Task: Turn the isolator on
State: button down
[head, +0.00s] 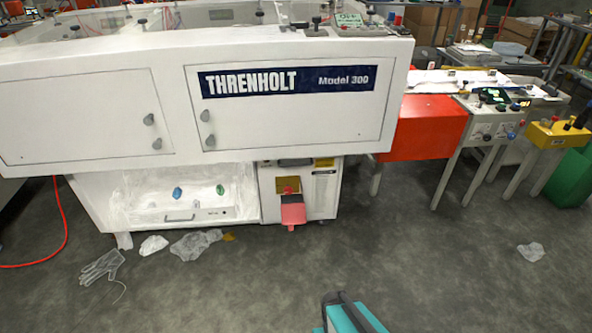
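The isolator appears to be the small red part on a yellow plate (288,185), low on the white machine's front, right of its lower panel. A larger red piece (293,212) hangs or sticks out just below it; I cannot tell whether they are joined. The isolator's switch position is too small to read. A teal and dark part of my own body shows at the bottom edge, well short of the machine. I can make out no gripper fingers.
The white THRENHOLT machine (100,83) overhangs the isolator's panel. Crumpled film (195,244) and a grey glove (102,267) lie on the floor at left. More film (530,252) lies at right. A red-sided table (425,127) stands right. The floor before the isolator looks clear.

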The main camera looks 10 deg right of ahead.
aim_at(287, 190)
jog(key=i, duration=0.9)
